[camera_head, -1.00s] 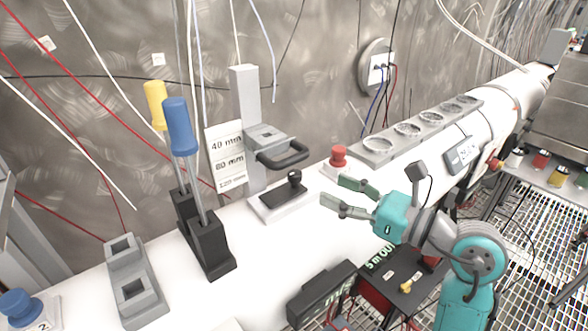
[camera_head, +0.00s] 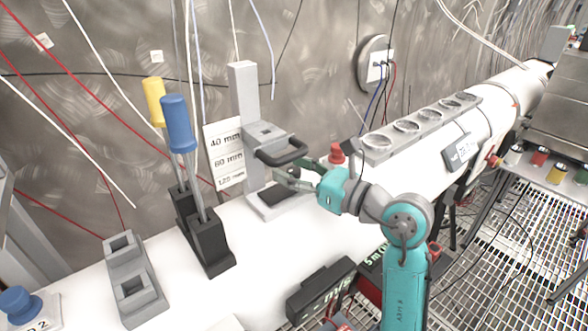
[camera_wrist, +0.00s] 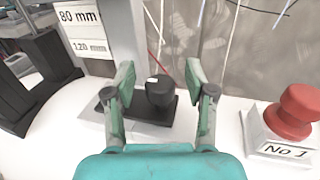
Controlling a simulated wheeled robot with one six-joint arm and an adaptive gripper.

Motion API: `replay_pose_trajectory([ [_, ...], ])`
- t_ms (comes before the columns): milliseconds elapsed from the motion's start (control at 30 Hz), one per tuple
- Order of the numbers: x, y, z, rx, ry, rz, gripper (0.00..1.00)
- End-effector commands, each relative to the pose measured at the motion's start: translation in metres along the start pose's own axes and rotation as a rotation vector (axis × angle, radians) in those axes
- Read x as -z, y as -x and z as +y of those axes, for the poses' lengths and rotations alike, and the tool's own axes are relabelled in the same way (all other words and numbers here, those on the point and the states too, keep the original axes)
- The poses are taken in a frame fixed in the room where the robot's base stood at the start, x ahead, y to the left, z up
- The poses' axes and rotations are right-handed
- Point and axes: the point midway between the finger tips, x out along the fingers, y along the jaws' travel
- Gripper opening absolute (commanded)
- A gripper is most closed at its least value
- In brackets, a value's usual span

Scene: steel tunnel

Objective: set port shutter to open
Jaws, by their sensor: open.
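A black knob (camera_wrist: 160,92) stands on a dark plate (camera_wrist: 143,110) set in a light grey base, at the foot of a grey post. No label on it is readable, so I cannot tell for certain that it is the port shutter. My gripper (camera_wrist: 160,79) is open, with one finger on each side of the knob in the wrist view. I cannot tell whether the fingers touch it. In the head view my gripper (camera_head: 284,178) is over the grey base (camera_head: 262,212) and hides the knob.
A black handle (camera_head: 284,152) juts from the post just above my gripper. A red button (camera_head: 337,154), on a block marked No 1, is close behind it. Blue (camera_head: 177,125) and yellow levers (camera_head: 154,102) stand to the left.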

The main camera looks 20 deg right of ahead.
Motion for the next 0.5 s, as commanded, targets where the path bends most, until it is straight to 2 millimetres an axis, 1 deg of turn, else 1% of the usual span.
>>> replay_pose_trajectory([
  [33,0.0,0.0001,0.0,0.0,0.0,0.0,0.55],
  [67,0.0,0.0002,0.0,0.0,0.0,0.0,0.53],
  [100,0.0,0.0002,0.0001,0.0,0.0,0.0,0.43],
  [167,0.0,0.0002,0.0001,0.0,0.0,0.0,0.28],
  [200,0.0,0.0003,0.0001,0.0,0.0,0.0,0.18],
  [267,0.0,0.0003,0.0001,0.0,0.0,0.0,0.03],
  [300,0.0,0.0003,0.0001,0.0,0.0,0.0,0.0],
  [500,0.0,0.0006,-0.0013,0.0,0.0,0.0,0.0],
])
